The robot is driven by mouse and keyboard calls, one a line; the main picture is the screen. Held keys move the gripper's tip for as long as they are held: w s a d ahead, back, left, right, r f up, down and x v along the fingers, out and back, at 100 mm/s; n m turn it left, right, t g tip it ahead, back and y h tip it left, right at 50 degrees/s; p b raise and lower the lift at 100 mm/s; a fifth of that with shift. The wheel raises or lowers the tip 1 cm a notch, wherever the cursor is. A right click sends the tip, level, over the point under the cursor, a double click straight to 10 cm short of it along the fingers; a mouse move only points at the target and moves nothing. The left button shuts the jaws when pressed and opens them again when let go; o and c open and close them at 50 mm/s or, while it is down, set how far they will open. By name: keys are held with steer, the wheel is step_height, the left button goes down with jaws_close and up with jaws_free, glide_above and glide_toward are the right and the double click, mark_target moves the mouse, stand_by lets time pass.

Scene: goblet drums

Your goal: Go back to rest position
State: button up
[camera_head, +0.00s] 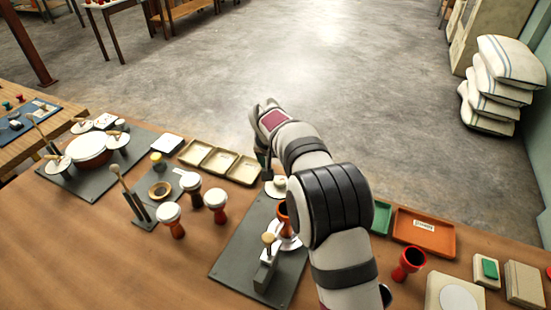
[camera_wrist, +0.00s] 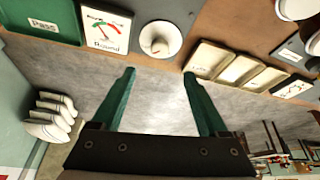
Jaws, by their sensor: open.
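My gripper (camera_wrist: 158,73) shows in the wrist view with two green fingers apart and nothing between them, over grey floor past the table edge. In the head view my arm reaches over the table, and its end hides most of the gripper. An orange goblet body (camera_head: 284,216) stands on a dark fixture plate (camera_head: 228,262), partly hidden by my arm.
Beige trays (camera_head: 220,160) line the table's far edge. An orange tray (camera_head: 425,235) and a green tray (camera_head: 381,217) lie right of my arm. A round-drum station (camera_head: 90,150) is at the left.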

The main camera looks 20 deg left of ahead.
steer(key=v, duration=0.3)
steer(key=shift+s+r, duration=0.15)
steer(key=shift+r, duration=0.15)
steer(key=s+d+r+m+g, duration=0.1)
steer(key=s+d+r, duration=0.25)
steer(key=d, duration=0.35)
steer(key=s+d+r+m+g, duration=0.1)
steer(key=s+d+r+m, duration=0.1)
steer(key=s+d, duration=0.35)
steer(key=s+d+r+m, duration=0.1)
steer(key=s+d+r, duration=0.1)
steer(key=d, duration=0.7)
steer(key=s+d+f+m+g, duration=0.1)
steer(key=s+d, duration=0.3)
steer(key=s, duration=0.7)
steer(key=s+d+f+m+g, duration=0.1)
steer(key=s+d+f+m, duration=0.1)
steer(key=s, duration=1)
steer(key=shift+s+d+m+g+y, duration=0.2)
steer(key=shift+d+m+g+y, duration=0.3)
steer(key=shift+d, duration=0.6)
